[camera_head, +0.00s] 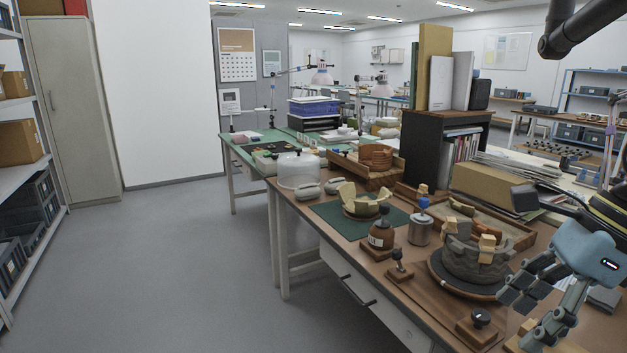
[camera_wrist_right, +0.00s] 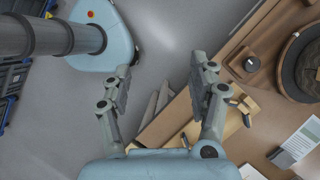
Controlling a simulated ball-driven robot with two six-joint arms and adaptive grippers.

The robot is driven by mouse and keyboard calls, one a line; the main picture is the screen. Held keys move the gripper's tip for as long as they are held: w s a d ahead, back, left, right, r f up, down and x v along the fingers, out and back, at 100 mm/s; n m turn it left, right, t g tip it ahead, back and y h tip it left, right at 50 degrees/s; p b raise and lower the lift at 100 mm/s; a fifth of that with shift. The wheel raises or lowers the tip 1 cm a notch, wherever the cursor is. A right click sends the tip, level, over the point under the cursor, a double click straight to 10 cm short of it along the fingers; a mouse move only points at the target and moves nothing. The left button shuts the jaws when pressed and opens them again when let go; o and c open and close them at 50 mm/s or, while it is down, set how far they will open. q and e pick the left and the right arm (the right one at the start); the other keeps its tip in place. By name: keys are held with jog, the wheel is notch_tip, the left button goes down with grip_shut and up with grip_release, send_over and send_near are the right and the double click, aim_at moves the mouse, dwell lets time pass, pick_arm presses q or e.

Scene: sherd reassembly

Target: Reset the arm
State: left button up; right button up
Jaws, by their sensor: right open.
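My right gripper (camera_head: 522,312) is at the right edge of the head view, open, near the front right of the workbench. In the right wrist view its two fingers (camera_wrist_right: 160,75) are spread wide with nothing between them. Below them are the grey floor and the bench edge. My left gripper is not in view. A dark grey pot (camera_head: 470,262) with pale sherds at its rim stands on a round turntable (camera_head: 436,278), left of the right gripper. The turntable shows partly in the right wrist view (camera_wrist_right: 290,75).
The floor left of the bench is clear.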

jog(key=s+a+f+m+t+y+b, duration=0.1)
jog(key=s+a+f+m+y+b, duration=0.15)
jog(key=a+f+m+y, duration=0.95)
jog(key=s+d+f+m+t+h, duration=0.1)
jog(key=d+f+m+t+h, duration=0.25)
jog(key=f+m, duration=0.4)
jog(key=s+d+f+m+t+h, duration=0.1)
jog(key=d+f+m+t+h, duration=0.2)
jog(key=f+m, duration=0.4)
jog(key=s+d+f+m+t+h, duration=0.1)
jog(key=f+m+t+h, duration=0.3)
jog(key=f+m, duration=0.3)
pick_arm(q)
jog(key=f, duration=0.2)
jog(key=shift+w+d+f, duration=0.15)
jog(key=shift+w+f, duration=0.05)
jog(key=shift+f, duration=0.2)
pick_arm(e)
jog(key=s+d+f+m+g+h, duration=0.2)
jog(key=s+f+m+g, duration=0.2)
jog(key=s, duration=0.6)
jog(key=s+d+f+m+g+h, duration=0.2)
jog(key=s+f+m+g, duration=0.2)
jog(key=s+f, duration=0.5)
jog(key=s+d+f+m+g+h, duration=0.2)
jog(key=s+f+m+g, duration=0.2)
jog(key=s+f+m, duration=0.3)
jog(key=s, duration=0.4)
jog(key=shift+s+h, duration=0.25)
jog(key=shift+h, duration=0.1)
